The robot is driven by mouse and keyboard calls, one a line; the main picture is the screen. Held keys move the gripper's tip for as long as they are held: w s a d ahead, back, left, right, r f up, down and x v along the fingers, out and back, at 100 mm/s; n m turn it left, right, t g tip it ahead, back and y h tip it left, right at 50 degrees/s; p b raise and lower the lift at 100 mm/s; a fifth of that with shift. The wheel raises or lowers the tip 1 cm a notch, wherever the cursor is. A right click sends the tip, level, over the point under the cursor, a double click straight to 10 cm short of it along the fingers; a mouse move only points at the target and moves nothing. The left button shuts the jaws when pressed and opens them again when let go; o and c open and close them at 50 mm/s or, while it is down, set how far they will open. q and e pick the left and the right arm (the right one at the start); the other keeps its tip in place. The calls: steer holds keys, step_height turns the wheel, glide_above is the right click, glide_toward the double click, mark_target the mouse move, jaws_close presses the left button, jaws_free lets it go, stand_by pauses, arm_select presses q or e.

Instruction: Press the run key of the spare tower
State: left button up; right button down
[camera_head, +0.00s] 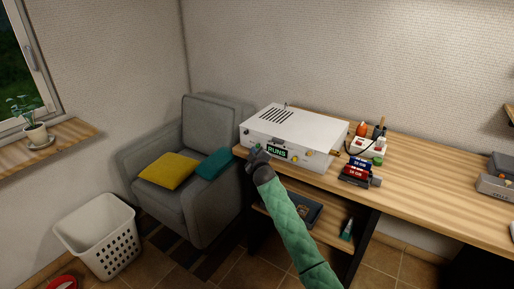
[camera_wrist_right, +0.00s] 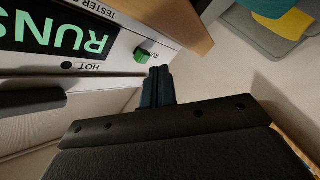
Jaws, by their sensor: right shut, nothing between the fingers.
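A white box-shaped unit (camera_head: 295,128) with a slotted top stands at the left end of the wooden desk. Its front has a dark display with green letters "RUNS" (camera_head: 277,153); the display also shows in the right wrist view (camera_wrist_right: 60,35). A small green key (camera_wrist_right: 142,55) sits on this front, beside a partly hidden label starting "RU". My right gripper (camera_head: 254,156) is shut and empty at the front's left end. In the wrist view its fingertips (camera_wrist_right: 159,70) are right beside the green key; I cannot tell whether they touch. My left gripper is not in view.
A grey armchair (camera_head: 193,122) with yellow and teal cushions stands left of the desk. Right of the unit are a white power strip (camera_head: 368,147), dark red and blue blocks (camera_head: 357,170) and a grey tray (camera_head: 497,184). The desk (camera_head: 430,180) between them is clear.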

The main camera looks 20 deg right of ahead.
steer(key=s+a, duration=0.1)
steer(key=a, duration=0.1)
steer(key=s+a+p, duration=0.1)
steer(key=s+a, duration=0.1)
stand_by(0.7)
stand_by(0.6)
